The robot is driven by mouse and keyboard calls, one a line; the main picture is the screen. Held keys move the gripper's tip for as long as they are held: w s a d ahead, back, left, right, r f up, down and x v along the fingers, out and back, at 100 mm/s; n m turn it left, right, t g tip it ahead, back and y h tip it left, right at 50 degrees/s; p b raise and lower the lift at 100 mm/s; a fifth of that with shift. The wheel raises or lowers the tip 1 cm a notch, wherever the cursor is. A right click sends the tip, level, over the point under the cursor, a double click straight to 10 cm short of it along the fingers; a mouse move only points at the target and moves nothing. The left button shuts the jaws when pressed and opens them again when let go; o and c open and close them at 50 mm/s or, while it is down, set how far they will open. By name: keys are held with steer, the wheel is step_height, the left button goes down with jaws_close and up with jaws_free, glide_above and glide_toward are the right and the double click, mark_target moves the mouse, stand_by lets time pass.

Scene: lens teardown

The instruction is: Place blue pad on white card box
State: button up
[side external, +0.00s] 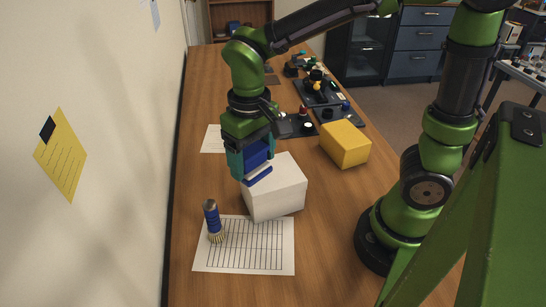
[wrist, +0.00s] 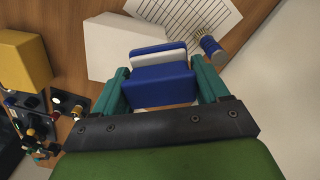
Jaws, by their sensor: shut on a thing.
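The blue pad (wrist: 162,84) is between the two teal fingers of my gripper (wrist: 164,93) in the wrist view. A white layer and another blue strip show just beyond it. In the side view my gripper (side external: 249,163) points down with the blue pad (side external: 258,175) at its tips. The white card box (side external: 275,189) stands on the wooden table, and the pad overlaps its upper left edge in the picture. I cannot tell whether the pad touches the box. The white card box (wrist: 115,45) also shows behind the pad in the wrist view.
A blue-handled brush (side external: 211,220) stands on a lined sheet (side external: 245,252) in front of the box. A yellow box (side external: 345,144) is at the right. Dark trays with small parts (side external: 318,92) lie farther back. The wall borders the table's left side.

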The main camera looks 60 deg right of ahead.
steer(key=w+d+r+m, duration=0.1)
steer(key=d+r+m, duration=0.2)
steer(key=d+m, duration=0.35)
glide_above(272, 187)
steer(key=w+d, duration=0.3)
steer(key=d, duration=0.1)
steer(key=shift+m, duration=0.25)
steer(key=f, duration=0.8)
steer(key=shift+s+a, duration=0.1)
steer(key=shift+s, duration=0.1)
steer(key=o, duration=1.1)
steer(key=shift+c, duration=0.2)
